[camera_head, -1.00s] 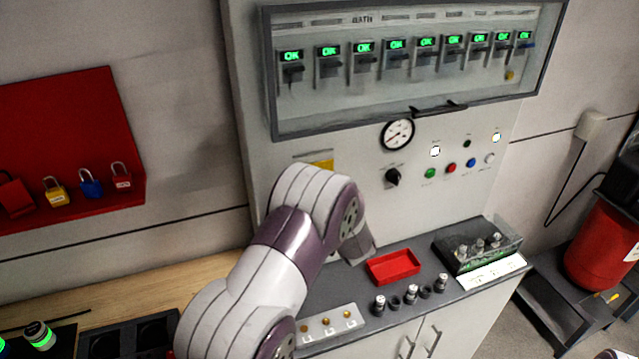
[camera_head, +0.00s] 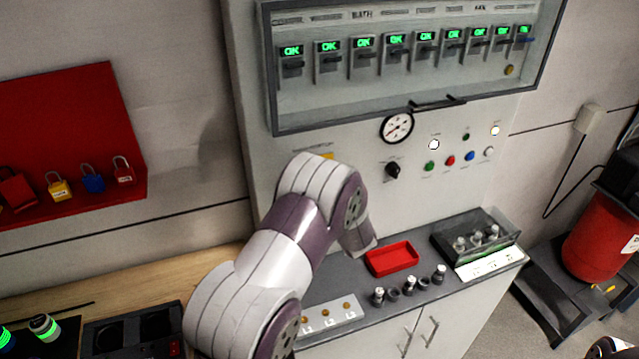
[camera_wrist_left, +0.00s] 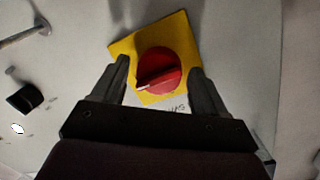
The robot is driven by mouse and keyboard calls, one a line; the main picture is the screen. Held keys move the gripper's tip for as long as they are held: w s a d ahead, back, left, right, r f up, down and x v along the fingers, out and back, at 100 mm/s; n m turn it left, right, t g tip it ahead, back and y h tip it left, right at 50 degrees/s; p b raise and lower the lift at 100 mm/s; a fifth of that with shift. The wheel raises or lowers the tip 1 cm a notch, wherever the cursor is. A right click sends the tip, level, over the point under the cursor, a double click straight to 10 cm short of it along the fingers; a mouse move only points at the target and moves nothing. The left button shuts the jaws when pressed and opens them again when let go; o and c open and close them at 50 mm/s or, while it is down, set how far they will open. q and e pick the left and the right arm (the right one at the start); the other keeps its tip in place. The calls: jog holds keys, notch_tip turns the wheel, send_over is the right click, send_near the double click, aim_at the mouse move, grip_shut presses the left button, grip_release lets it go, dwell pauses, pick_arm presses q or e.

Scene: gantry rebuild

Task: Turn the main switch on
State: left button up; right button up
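The main switch is a round red knob (camera_wrist_left: 158,72) on a square yellow plate (camera_wrist_left: 122,47), seen in the left wrist view. A pale mark on the knob points to the lower left of that picture. My left gripper (camera_wrist_left: 160,68) is open, with one finger on each side of the knob; I cannot tell whether they touch it. In the head view only a sliver of the yellow plate (camera_head: 327,156) shows above my left arm, which hides the knob and the left gripper.
A black selector knob (camera_head: 393,171), a gauge (camera_head: 397,128) and several coloured buttons sit right of my arm. Above is a breaker window (camera_head: 400,85) with green OK displays. Below, the ledge carries a red tray (camera_head: 391,258) and fuses. Padlocks hang on a red board (camera_head: 70,130) at left.

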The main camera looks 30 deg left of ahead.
pick_arm(q)
jog(key=b+v, duration=0.4)
jog(key=v, duration=0.8)
jog(key=shift+s+d, duration=0.15)
jog(key=shift+d, duration=0.05)
